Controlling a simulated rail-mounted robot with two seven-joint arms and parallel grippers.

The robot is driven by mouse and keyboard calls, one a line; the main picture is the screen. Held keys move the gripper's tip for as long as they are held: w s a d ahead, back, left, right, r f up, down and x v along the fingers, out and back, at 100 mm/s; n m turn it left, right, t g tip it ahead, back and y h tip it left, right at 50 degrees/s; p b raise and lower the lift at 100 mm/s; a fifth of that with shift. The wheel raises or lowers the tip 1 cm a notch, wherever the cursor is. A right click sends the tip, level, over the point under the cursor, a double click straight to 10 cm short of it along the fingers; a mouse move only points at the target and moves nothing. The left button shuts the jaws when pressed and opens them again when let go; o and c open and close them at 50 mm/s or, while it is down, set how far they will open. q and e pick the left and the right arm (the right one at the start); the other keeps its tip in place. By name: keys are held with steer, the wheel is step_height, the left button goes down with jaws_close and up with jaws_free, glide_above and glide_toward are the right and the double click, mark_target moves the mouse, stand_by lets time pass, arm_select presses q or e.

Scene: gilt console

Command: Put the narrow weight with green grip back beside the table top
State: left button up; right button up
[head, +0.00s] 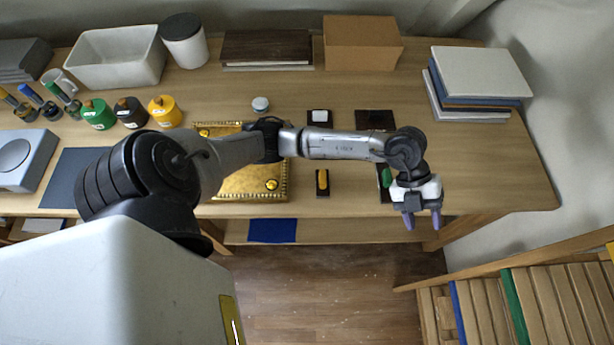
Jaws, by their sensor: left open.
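The narrow weight with green grip (386,178) lies on the wooden table top (480,170) near its front edge. It has a dark base, and my left forearm and wrist partly hide it. My left gripper (423,221) hangs just to the right of and in front of this weight, at the table's front edge. Its two purple-tipped fingers are apart with nothing between them. My right gripper is not in view.
A gilt tray (240,196) and a narrow yellow-gripped weight (322,182) lie to the left. Stacked books (480,75) stand at back right. Brown boxes (362,43) stand at the back. A lower shelf (340,231) shows below the front edge. The table's right end is clear.

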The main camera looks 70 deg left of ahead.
arm_select(q)
step_height(320, 180, up, 10)
steer(key=s+d+r+n+t+h, duration=0.1)
steer(key=s+d+n+t+h, duration=0.1)
steer(key=n+t+h, duration=0.9)
steer(key=s+a+f+n+t+y, duration=0.1)
steer(key=s+a+f+n+y, duration=0.2)
steer(key=a+f+n+y, duration=0.6)
steer(key=s+a+f+n+t+y, duration=0.15)
steer(key=f+n+y, duration=0.35)
steer(key=y, duration=0.9)
steer(key=s+f+g+h, duration=0.1)
steer(key=s+f+g, duration=0.4)
steer(key=s, duration=0.4)
steer(key=s+d+f+g+h, duration=0.1)
steer(key=s+f+g, duration=0.4)
steer(key=s, duration=0.3)
steer(key=shift+s+f+m+g, duration=0.25)
steer(key=shift+s+m+g, duration=0.15)
steer(key=shift+g, duration=0.25)
steer(key=shift+d, duration=0.1)
